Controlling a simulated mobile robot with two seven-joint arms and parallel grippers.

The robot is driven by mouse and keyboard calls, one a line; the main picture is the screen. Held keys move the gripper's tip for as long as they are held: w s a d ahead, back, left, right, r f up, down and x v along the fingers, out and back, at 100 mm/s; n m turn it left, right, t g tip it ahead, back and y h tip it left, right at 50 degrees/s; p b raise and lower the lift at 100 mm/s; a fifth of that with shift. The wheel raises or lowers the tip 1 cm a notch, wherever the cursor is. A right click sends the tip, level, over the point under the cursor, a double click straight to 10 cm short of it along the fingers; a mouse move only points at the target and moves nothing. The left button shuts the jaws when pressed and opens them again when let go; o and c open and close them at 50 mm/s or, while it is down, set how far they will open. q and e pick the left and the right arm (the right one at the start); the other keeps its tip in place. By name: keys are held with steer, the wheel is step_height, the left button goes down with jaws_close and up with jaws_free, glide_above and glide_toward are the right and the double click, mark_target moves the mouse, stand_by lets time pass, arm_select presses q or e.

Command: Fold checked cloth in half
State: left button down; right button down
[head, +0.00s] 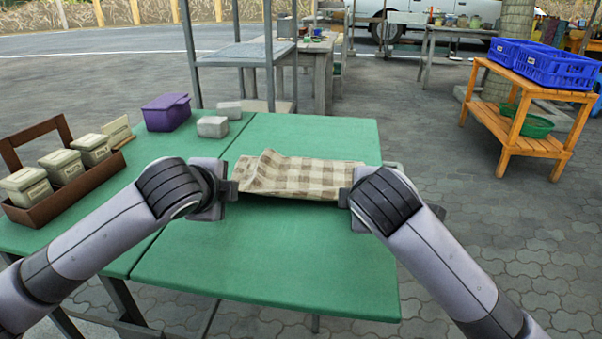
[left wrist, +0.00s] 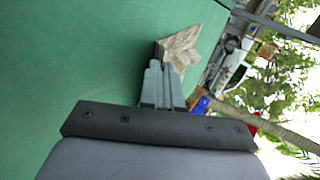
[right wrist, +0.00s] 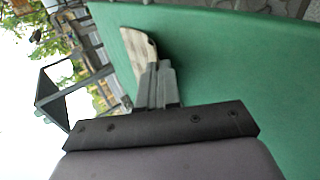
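The checked cloth (head: 305,177), beige and brown, spans between my two grippers above the green table (head: 265,265). Its near edge is raised, with a dark shadow beneath, and a hump rises at its far left. My left gripper (head: 234,190) is shut on the cloth's near left corner; the cloth shows beyond its fingers in the left wrist view (left wrist: 180,48). My right gripper (head: 344,197) is shut on the near right corner; the cloth also shows in the right wrist view (right wrist: 138,45). The fingers hide the gripped corners.
A brown wooden carrier (head: 84,190) with several lidded containers stands on the left. The table's near part is clear. A wooden stand (head: 530,82) with blue crates is at the right.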

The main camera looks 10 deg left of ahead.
arm_select(q)
steer(key=c, duration=1)
jaws_free()
arm_select(e)
steer(key=c, duration=1)
jaws_free()
arm_select(q)
steer(key=shift+r, duration=0.15)
arm_select(e)
steer(key=shift+r, duration=0.1)
